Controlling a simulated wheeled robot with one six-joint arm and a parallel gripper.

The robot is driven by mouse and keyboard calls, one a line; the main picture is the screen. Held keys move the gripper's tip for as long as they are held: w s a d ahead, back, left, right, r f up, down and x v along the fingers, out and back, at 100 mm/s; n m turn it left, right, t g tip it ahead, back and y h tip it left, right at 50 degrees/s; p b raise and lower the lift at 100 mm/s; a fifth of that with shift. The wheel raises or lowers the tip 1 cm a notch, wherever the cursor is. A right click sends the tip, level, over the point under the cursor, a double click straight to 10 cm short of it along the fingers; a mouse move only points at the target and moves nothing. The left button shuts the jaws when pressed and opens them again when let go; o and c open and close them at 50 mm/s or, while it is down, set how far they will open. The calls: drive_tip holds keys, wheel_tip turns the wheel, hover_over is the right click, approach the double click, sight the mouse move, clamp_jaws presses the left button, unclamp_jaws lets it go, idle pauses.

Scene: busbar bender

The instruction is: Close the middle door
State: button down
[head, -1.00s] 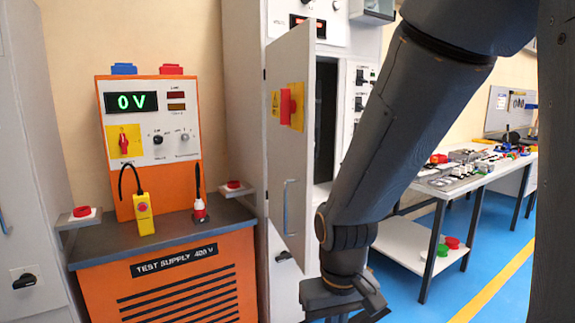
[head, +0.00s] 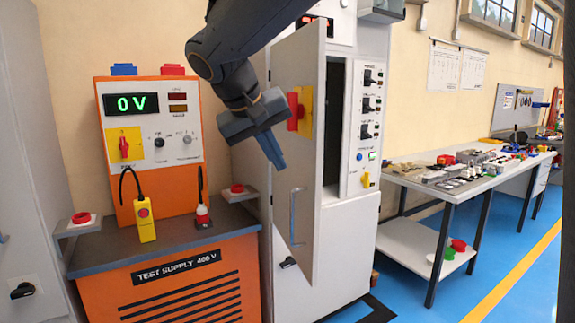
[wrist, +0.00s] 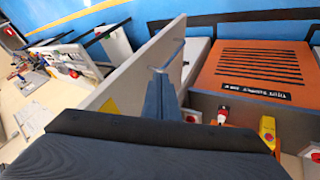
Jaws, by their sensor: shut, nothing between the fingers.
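The middle door (head: 301,213) is a tall grey panel on the tall grey cabinet. It stands open, swung out toward me, with the dark cabinet opening showing to its right. It has a light blue bar handle (head: 293,215) and a red switch on a yellow plate (head: 300,110). My gripper (head: 275,155) is shut and empty, to the left of the door at about the height below the red switch. In the wrist view my gripper (wrist: 160,85) points at the door (wrist: 150,62), near its handle; I cannot tell whether they touch.
The orange test supply bench (head: 185,275) stands left of the cabinet, with a yellow pendant (head: 145,222) on its top. A grey control panel (head: 368,130) is right of the opening. A workbench (head: 455,185) stands at right. Blue floor is clear between.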

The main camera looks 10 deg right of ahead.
drive_tip(key=p, duration=0.1)
approach(312, 192)
wheel_tip(312, 192, down, 4)
drive_tip(key=w+a, duration=0.1)
drive_tip(key=a, duration=0.1)
drive_tip(key=shift+w+d+r+p, duration=0.15)
drive_tip(key=shift+d+p, duration=0.3)
drive_tip(key=shift+d, duration=0.5)
drive_tip(key=shift+w+d+r+p, duration=0.15)
drive_tip(key=shift+d+p, duration=0.3)
drive_tip(key=shift+d, duration=0.55)
drive_tip(key=shift+d, duration=0.1)
